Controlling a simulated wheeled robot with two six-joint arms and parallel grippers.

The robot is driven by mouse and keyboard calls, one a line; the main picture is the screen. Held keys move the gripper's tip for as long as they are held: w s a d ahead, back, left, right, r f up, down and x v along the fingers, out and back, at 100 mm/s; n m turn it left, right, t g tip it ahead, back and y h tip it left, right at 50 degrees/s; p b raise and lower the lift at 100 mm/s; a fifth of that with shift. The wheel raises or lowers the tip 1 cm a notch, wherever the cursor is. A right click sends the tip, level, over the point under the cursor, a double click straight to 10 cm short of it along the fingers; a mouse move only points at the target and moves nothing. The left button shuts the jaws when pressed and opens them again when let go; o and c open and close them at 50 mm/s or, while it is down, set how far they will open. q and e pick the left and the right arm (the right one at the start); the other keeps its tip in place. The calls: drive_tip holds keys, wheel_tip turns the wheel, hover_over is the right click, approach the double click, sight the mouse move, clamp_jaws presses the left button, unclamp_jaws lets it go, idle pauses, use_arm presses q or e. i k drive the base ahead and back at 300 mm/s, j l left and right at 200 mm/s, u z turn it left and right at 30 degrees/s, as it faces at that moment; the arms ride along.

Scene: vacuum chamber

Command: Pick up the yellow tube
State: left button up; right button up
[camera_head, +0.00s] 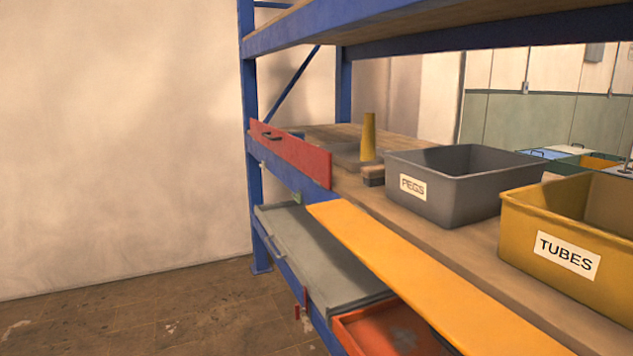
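A yellow tube (368,137) stands upright on the shelf's wooden deck, left of and behind the grey bin. It looks slightly wider at its bottom. A yellow bin (536,220) with a "TUBES" label stands at the right and is cut off by the picture edge. I cannot see whether it holds anything. Neither of my grippers shows in the head view.
A grey bin (475,197) labelled "PEGS" stands right of the tube. A red panel (290,151) and an orange-yellow panel (425,272) edge the blue rack (247,112). Grey (318,264) and orange-red (392,330) trays sit below. The floor at left is clear.

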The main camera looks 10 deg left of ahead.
sight(368, 144)
drive_tip(key=i+j, duration=0.2)
drive_tip(key=j, duration=0.15)
drive_tip(key=i+j+z, duration=0.1)
drive_tip(key=j, duration=0.3)
drive_tip(key=i+j, duration=0.45)
drive_tip(key=j, duration=0.3)
drive_tip(key=i+j+z, duration=0.1)
drive_tip(key=j, duration=0.3)
drive_tip(key=i, duration=0.1)
